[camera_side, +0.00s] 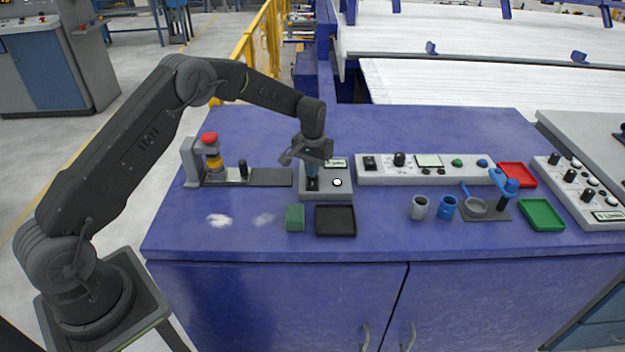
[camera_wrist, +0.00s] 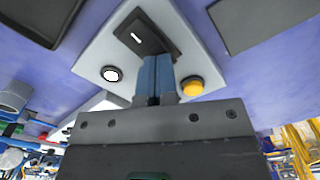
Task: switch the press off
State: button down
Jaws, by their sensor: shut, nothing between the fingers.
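A grey control box (camera_side: 327,189) stands near the middle of the blue table, with a small label or display along its back. It carries a black rocker switch (camera_wrist: 146,33) with a white line mark, a white round button (camera_side: 337,182) and a yellow button (camera_wrist: 192,86). My gripper (camera_side: 312,176) points down over the box's left part, at the switch. Its blue fingers are together and empty. In the wrist view the fingertips (camera_wrist: 156,58) lie at the switch's near edge; whether they touch it I cannot tell. The fingers hide the switch partly in the side view.
Left is a fixture with a red knob (camera_side: 209,138) and a dark rail. A green block (camera_side: 295,218) and black tray (camera_side: 335,220) lie in front. Right are a long white panel (camera_side: 430,178), cups (camera_side: 419,207), a blue-handled stand (camera_side: 504,184), and red (camera_side: 517,175) and green (camera_side: 541,214) trays.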

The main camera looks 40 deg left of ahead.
jog(key=shift+f, duration=0.35)
jog(key=shift+r, duration=3.55)
jog(key=shift+r, duration=0.3)
jog(key=s+d+r+m+t, duration=0.1)
jog(key=s+d+r+t, duration=0.3)
jog(key=s+r, duration=1.2)
jog(key=s+d+r+m, duration=0.1)
jog(key=s+d, duration=0.1)
jog(key=s, duration=0.8)
jog(key=s+d+r+m+t, duration=0.1)
jog(key=s+d, duration=0.2)
jog(key=s, duration=0.6)
jog(key=shift+s+t, duration=0.3)
jog(key=shift+s, duration=0.1)
